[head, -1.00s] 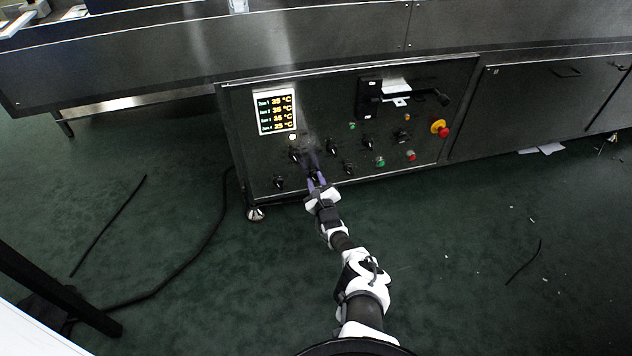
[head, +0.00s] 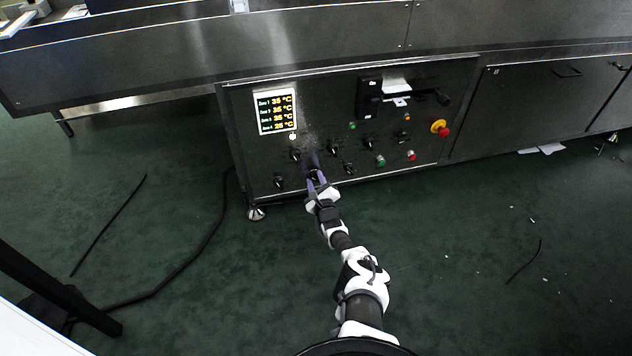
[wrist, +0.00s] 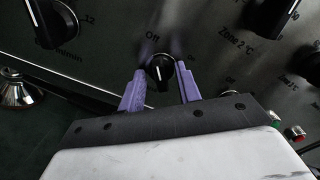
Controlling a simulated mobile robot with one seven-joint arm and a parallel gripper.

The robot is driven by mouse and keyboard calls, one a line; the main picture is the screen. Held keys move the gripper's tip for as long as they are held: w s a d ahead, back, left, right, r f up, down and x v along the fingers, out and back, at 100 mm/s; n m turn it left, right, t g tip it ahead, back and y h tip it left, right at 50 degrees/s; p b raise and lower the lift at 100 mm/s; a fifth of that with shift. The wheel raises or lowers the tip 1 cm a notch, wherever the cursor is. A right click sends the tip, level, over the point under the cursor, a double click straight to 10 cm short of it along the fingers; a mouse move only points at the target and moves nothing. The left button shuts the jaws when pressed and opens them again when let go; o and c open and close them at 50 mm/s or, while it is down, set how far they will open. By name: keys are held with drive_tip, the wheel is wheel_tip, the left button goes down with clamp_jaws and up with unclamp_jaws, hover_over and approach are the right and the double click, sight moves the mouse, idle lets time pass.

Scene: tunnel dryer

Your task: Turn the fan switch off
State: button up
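My gripper (head: 317,183) reaches the lower part of the dark control panel (head: 437,100) on the dryer. In the wrist view its two purple fingers (wrist: 161,88) stand apart, one on each side of a black rotary knob (wrist: 160,71). Whether this knob is the fan switch cannot be read. In the head view my gripper partly hides the knob.
Other black knobs sit nearby, one marked "m/min" (wrist: 48,22) and one by "Zone 2 °C" (wrist: 272,15). A temperature display (head: 277,113) is above left. Green (head: 380,161) and red (head: 411,155) buttons and a red-yellow emergency stop (head: 440,128) are to the right.

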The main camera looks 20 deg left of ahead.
drive_tip(key=shift+s+d+r+p, duration=0.2)
drive_tip(key=shift+s+d+p, duration=0.25)
drive_tip(key=shift+p, duration=0.25)
drive_tip(key=p+v, duration=0.8)
drive_tip(key=v, duration=0.4)
drive_tip(key=shift+s, duration=0.3)
drive_tip(key=shift+f, duration=0.1)
